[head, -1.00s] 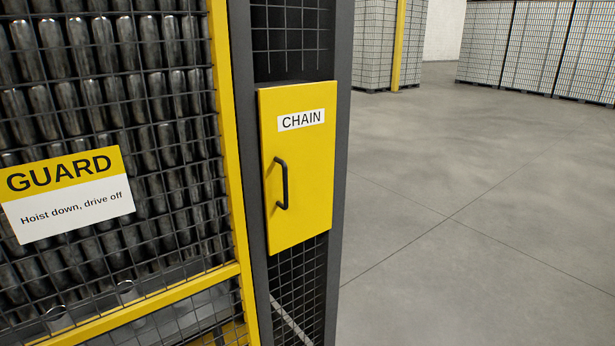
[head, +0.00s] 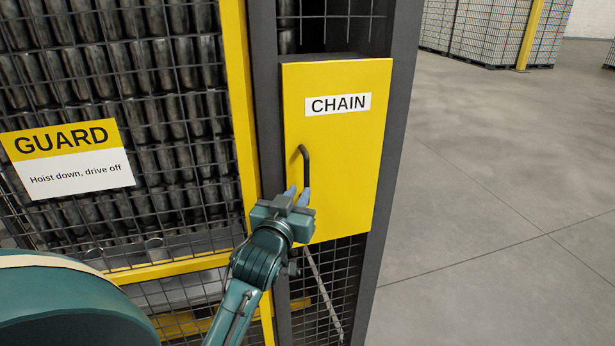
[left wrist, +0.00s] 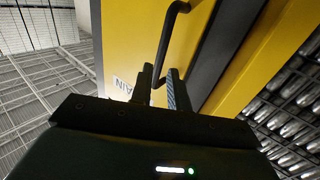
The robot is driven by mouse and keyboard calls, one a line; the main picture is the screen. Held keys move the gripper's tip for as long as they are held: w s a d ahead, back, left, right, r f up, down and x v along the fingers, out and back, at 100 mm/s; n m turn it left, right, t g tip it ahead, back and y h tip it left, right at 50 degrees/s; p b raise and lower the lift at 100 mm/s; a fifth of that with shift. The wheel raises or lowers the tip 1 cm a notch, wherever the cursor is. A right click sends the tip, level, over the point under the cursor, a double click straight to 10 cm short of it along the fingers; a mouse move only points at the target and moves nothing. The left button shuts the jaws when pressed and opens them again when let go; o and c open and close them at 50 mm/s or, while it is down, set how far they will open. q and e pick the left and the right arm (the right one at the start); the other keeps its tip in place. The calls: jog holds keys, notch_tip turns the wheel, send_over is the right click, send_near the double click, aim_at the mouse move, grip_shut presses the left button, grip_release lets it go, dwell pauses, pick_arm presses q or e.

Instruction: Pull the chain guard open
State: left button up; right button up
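The chain guard (head: 340,82) is a yellow door panel with a white CHAIN label, and it looks closed on the dark post. Its black bar handle (head: 306,165) stands upright on the door's left part. My left gripper (head: 298,197) is at the handle's lower end, with its fingers apart. In the left wrist view the fingers of my left gripper (left wrist: 161,88) are spaced on either side of the handle (left wrist: 168,42), whose lower end reaches between them. Contact cannot be told. My right gripper is not in view.
Left of the door is a yellow-framed mesh fence (head: 237,90) with a GUARD sign (head: 67,157) and rows of dark metal cylinders behind it. The grey floor (head: 490,200) to the right is clear, with stacked pallets (head: 480,32) far back.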

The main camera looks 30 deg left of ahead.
aim_at(306, 181)
pick_arm(q)
jog(key=x, duration=0.6)
jog(key=shift+w+a+p, duration=0.15)
jog(key=shift+w+p, duration=0.2)
jog(key=shift+c, duration=0.5)
jog(key=shift+f, duration=0.1)
grip_shut()
